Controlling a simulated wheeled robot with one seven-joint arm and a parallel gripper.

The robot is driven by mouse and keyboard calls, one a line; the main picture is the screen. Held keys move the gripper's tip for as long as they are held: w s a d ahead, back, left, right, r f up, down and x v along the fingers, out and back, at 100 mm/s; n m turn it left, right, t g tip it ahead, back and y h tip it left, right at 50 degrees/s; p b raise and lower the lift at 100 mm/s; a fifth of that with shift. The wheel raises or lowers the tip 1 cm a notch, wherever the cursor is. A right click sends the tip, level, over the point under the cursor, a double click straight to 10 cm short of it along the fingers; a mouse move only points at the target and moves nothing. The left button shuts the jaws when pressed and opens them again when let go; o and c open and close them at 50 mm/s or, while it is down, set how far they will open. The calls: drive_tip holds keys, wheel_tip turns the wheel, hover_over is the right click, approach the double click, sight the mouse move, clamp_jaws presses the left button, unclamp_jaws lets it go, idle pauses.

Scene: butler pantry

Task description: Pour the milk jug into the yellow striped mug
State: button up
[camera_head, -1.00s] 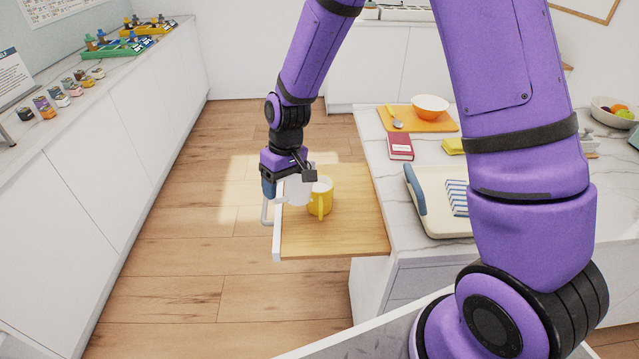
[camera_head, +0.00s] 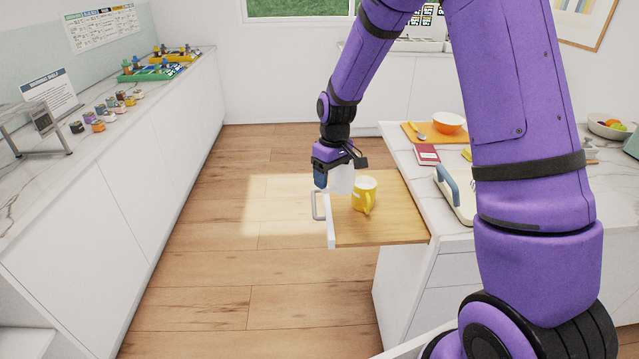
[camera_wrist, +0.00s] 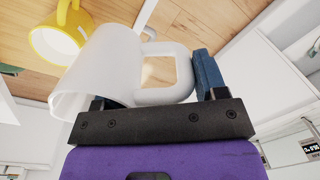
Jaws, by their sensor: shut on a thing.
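The white milk jug (camera_head: 342,180) is in my gripper (camera_head: 336,176), above the left part of the pulled-out wooden board. In the wrist view the jug (camera_wrist: 110,70) shows its wide opening and its handle, with the blue finger of my gripper (camera_wrist: 160,88) beside the handle. The other finger is mostly hidden by the jug. The yellow mug (camera_head: 364,197) stands upright on the board, just right of the jug in the head view. The mug (camera_wrist: 58,42) also shows at the upper left in the wrist view. Its stripes are hard to make out.
The wooden board (camera_head: 400,222) has a white front with a grey handle (camera_head: 316,207) and clear room right of the mug.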

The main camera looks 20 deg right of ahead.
drive_tip(key=shift+t+h, duration=0.3)
drive_tip(key=shift+h, duration=0.3)
drive_tip(key=shift+s+a+r, duration=0.3)
drive_tip(key=shift+a+r, duration=0.2)
drive_tip(key=shift+a, duration=0.2)
drive_tip(key=shift+s+a+r, duration=0.3)
drive_tip(key=shift+a+r, duration=0.15)
drive_tip(key=shift+a, duration=0.25)
drive_tip(key=shift+s+a+r, duration=0.3)
drive_tip(key=shift+a+r, duration=0.2)
drive_tip(key=shift+a, duration=0.2)
